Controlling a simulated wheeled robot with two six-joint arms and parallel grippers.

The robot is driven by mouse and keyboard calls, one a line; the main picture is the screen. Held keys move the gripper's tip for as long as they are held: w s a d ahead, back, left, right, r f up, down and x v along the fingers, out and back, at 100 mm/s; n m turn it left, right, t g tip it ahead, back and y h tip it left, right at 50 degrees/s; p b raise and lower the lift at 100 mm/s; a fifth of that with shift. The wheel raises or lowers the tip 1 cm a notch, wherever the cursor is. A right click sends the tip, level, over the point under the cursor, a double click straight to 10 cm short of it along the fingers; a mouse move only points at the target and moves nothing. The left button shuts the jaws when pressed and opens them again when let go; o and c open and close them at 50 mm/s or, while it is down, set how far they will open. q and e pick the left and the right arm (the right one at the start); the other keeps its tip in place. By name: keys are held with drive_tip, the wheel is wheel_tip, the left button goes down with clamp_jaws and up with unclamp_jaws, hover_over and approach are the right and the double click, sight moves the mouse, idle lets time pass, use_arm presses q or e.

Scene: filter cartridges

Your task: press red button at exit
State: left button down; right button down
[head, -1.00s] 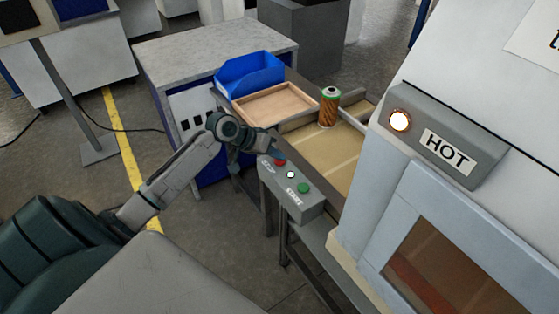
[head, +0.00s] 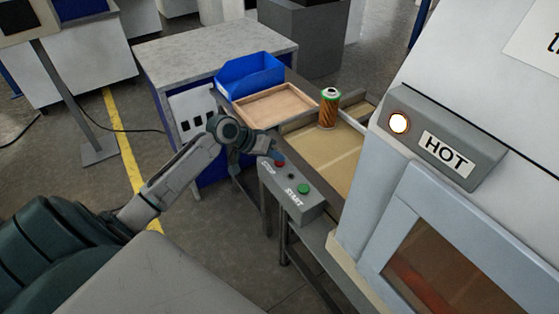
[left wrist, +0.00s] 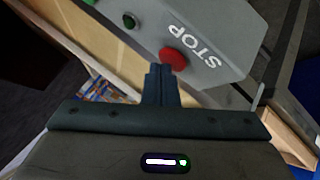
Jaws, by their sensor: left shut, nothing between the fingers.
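The red button (head: 279,164) sits on the grey control box (head: 300,208) beside the conveyor, at the end marked STOP. In the left wrist view the red button (left wrist: 173,58) lies right at the tips of my left gripper (left wrist: 160,70), next to the word STOP. My left gripper (head: 275,155) is shut and empty, its fingertips at or against the button; exact contact is hard to tell. A green START button (head: 303,188) and a small dark lamp (head: 291,176) are on the same box. My right gripper is not in view.
A cartridge (head: 329,108) stands upright on the conveyor (head: 335,150). A wooden tray (head: 275,104) and a blue bin (head: 250,74) are behind. The oven (head: 400,200) with a lit lamp (head: 398,123) and a HOT sign stands at right.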

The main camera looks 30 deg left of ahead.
sight(276, 163)
use_arm(q)
drive_tip(key=shift+r+p, duration=0.5)
drive_tip(key=shift+r, duration=0.15)
wheel_tip(276, 163, up, 5)
drive_tip(key=p, duration=0.5)
idle(0.6)
